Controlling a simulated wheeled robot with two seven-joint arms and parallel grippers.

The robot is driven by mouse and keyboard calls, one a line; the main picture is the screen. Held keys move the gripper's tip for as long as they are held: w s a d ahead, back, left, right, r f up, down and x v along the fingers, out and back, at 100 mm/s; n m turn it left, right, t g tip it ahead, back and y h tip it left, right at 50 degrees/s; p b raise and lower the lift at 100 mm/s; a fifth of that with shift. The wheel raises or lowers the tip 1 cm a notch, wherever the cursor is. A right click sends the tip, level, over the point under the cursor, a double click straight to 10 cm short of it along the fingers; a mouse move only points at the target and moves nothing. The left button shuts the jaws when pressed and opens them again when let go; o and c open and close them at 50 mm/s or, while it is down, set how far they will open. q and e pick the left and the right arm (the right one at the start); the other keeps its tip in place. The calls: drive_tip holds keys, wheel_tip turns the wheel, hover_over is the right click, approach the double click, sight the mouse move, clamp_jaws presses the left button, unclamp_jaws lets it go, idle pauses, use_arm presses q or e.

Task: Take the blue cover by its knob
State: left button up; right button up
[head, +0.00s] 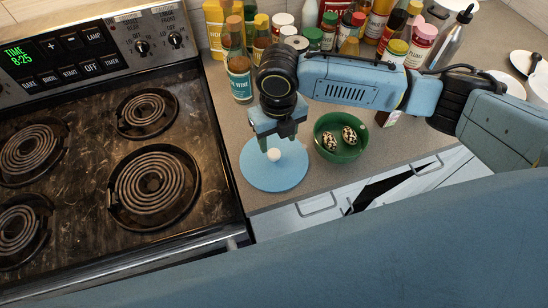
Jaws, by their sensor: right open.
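The blue cover (262,178) is a flat, light blue disc on the grey counter, just right of the stove. Its round white knob (273,155) stands up near its middle. My right gripper (277,146) points down over the cover, with its open fingers just above or around the knob; I cannot tell how far down they reach. The gripper hides the far edge of the cover. My left gripper is not in view.
A green bowl (352,153) with two speckled eggs (349,135) stands close to the right of the cover. Bottles and jars, such as a teal-labelled bottle (240,80), crowd the back. The coil stove (95,215) is at left. A drawer below the counter is partly open.

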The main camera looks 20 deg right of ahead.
sight(275, 154)
drive_tip(key=shift+w+a+f, duration=0.1)
drive_tip(key=shift+a+f, duration=0.05)
drive_tip(key=shift+f, duration=1.4)
drive_tip(key=shift+w+a+f, duration=0.1)
drive_tip(key=shift+a+f, duration=0.05)
drive_tip(key=shift+f, duration=1.4)
drive_tip(key=shift+c, duration=0.5)
drive_tip(key=c, duration=1)
